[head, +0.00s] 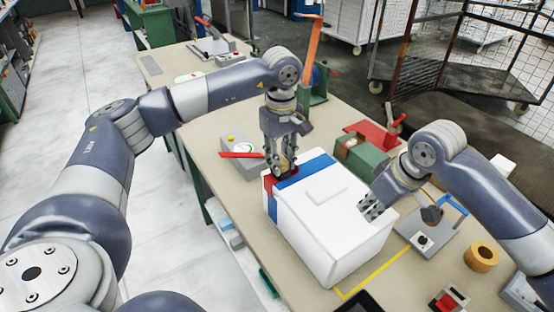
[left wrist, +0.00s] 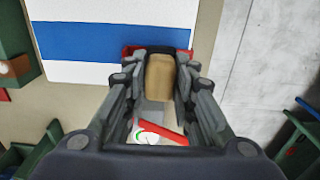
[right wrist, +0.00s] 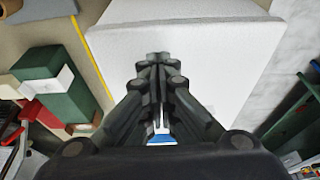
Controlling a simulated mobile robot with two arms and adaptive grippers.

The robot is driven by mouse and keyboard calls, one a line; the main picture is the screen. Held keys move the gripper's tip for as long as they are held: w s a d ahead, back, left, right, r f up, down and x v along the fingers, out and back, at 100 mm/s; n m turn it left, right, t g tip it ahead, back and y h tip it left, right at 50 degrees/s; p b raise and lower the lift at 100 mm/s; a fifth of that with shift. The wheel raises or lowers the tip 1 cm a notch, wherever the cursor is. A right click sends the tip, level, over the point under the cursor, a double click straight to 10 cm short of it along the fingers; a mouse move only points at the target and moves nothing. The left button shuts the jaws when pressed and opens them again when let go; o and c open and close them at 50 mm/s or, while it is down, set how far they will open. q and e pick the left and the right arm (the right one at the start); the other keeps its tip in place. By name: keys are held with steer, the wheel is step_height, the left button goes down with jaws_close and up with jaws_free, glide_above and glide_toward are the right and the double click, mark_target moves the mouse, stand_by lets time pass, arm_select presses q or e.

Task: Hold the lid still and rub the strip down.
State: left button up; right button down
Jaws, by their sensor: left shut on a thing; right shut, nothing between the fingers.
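A white foam box with a white lid (head: 318,200) stands on the bench. A blue strip (head: 306,172) runs along the lid's far left edge region; it shows in the left wrist view (left wrist: 100,42) too. My left gripper (head: 285,165) points down at the lid's left corner, shut on a tan block with a dark and red base (left wrist: 160,78). The base is at the lid's edge by the strip; contact is unclear. My right gripper (head: 372,208) is shut and empty, its tips at the lid's right part; it also shows in the right wrist view (right wrist: 158,62).
A grey device with a red lever (head: 240,155) stands left of the box. A green block (head: 360,155) and red press lie behind it. A grey plate with a blue handle (head: 430,238) and a tape roll (head: 481,257) are at right. Yellow tape lines mark the bench.

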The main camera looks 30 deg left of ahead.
arm_select(q)
steer(key=shift+w+d, duration=0.35)
steer(key=shift+w, duration=0.3)
arm_select(e)
steer(key=shift+d+f, duration=0.1)
steer(key=shift+f, duration=0.1)
arm_select(q)
steer(key=shift+r, duration=0.1)
steer(key=shift+r, duration=0.65)
steer(key=s+a+r, duration=0.2)
steer(key=s+a, duration=0.1)
steer(key=s, duration=0.4)
steer(key=shift+s+a, duration=0.15)
steer(key=shift+s, duration=0.1)
